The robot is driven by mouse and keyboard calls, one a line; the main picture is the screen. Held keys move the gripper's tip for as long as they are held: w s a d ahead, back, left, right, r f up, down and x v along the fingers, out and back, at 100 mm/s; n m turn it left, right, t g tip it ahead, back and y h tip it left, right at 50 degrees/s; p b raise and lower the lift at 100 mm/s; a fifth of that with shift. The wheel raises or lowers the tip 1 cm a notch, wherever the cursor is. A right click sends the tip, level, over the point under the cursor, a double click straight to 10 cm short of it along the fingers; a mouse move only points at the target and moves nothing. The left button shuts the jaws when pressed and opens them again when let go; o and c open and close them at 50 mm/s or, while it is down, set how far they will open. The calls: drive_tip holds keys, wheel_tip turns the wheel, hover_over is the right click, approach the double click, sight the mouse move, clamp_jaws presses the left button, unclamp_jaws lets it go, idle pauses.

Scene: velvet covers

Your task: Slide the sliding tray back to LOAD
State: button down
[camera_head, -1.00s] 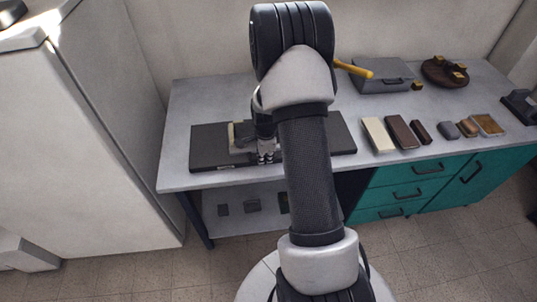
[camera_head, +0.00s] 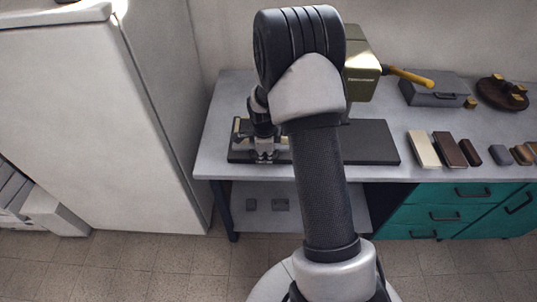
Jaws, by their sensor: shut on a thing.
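A press-like machine stands on the grey bench, with an olive-gold head (camera_head: 362,75) and a yellow lever (camera_head: 408,77). Its long dark base (camera_head: 370,143) runs left under my arm. The sliding tray (camera_head: 238,126), a small pale and grey piece, is at the left end of the base, partly hidden by my gripper. My gripper (camera_head: 265,155) points down at the tray's right side and is shut on the tray. The exact grip is too small to see. My arm hides the middle of the base. No LOAD marking can be read.
A tall white cabinet (camera_head: 95,110) stands left of the bench. A grey case (camera_head: 435,92), a round brown tray (camera_head: 503,93) and several blocks, including a cream one (camera_head: 423,150), lie to the right. Teal drawers (camera_head: 445,210) are below. The bench's left end (camera_head: 217,125) is clear.

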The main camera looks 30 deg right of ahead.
drive_tip(key=shift+w+a, duration=0.1)
drive_tip(key=shift+a, duration=0.05)
drive_tip(key=c, duration=1.7)
unclamp_jaws()
drive_tip(key=shift+o, duration=0.2)
drive_tip(key=shift+r, duration=0.1)
wheel_tip(320, 180, up, 12)
drive_tip(key=s+a, duration=0.1)
drive_tip(key=shift+s, duration=0.4)
drive_tip(key=shift+a, duration=0.1)
drive_tip(key=s+a+r+n, duration=0.5)
drive_tip(key=r+n, duration=0.1)
drive_tip(key=r, duration=0.3)
drive_tip(key=s+a+r+n+t, duration=0.1)
drive_tip(key=s+a+r+n, duration=0.1)
drive_tip(key=s+n, duration=0.4)
drive_tip(key=s+a+r+n+t, duration=0.1)
drive_tip(key=s+a+r+n, duration=0.2)
drive_tip(key=s+n, duration=0.3)
drive_tip(key=s+a+r+n+y, duration=0.1)
drive_tip(key=s+a+r+n, duration=0.1)
drive_tip(key=s+a+n, duration=0.2)
drive_tip(key=s+n, duration=0.2)
drive_tip(key=s, duration=0.2)
drive_tip(key=shift+s+a+r+t, duration=0.15)
drive_tip(key=shift+s+r+t, duration=0.2)
drive_tip(key=shift+s+t, duration=0.05)
